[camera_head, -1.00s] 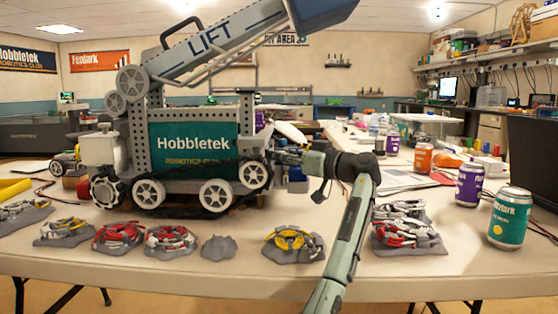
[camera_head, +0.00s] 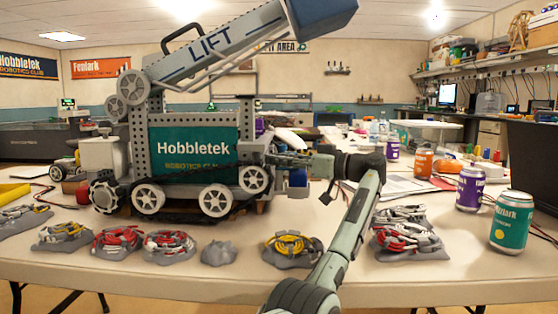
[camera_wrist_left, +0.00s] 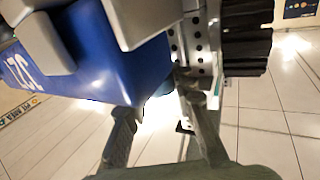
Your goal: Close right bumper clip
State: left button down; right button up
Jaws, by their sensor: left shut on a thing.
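The wheeled lift robot (camera_head: 195,140) with its "Hobbletek" panel stands on the table. A blue bumper (camera_head: 298,178) shows at its right end, partly behind my left gripper (camera_head: 282,160), which reaches in from the right. In the left wrist view, the blue bumper (camera_wrist_left: 110,60) with white digits fills the upper left, beside a perforated grey plate (camera_wrist_left: 195,45). The fingers of my left gripper (camera_wrist_left: 158,95) stand apart on either side of the bumper's lower edge, shut on it. I cannot make out the right bumper clip. My right gripper is not in view.
Bundles of coloured cable on grey bases, such as the yellow one (camera_head: 290,245), line the front of the table. A purple can (camera_head: 469,188) and a teal can (camera_head: 511,222) stand at the right. Bare tabletop (camera_head: 455,265) lies at the front right.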

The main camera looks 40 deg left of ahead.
pick_arm(q)
jog(key=c, duration=1.5)
grip_release()
jog(key=shift+c, duration=0.2)
jog(key=shift+d, duration=0.1)
jog(key=w+d, duration=0.1)
jog(key=d, duration=1)
jog(key=shift+d, duration=0.4)
jog(key=shift+s+f, duration=0.1)
jog(key=shift+f, duration=0.05)
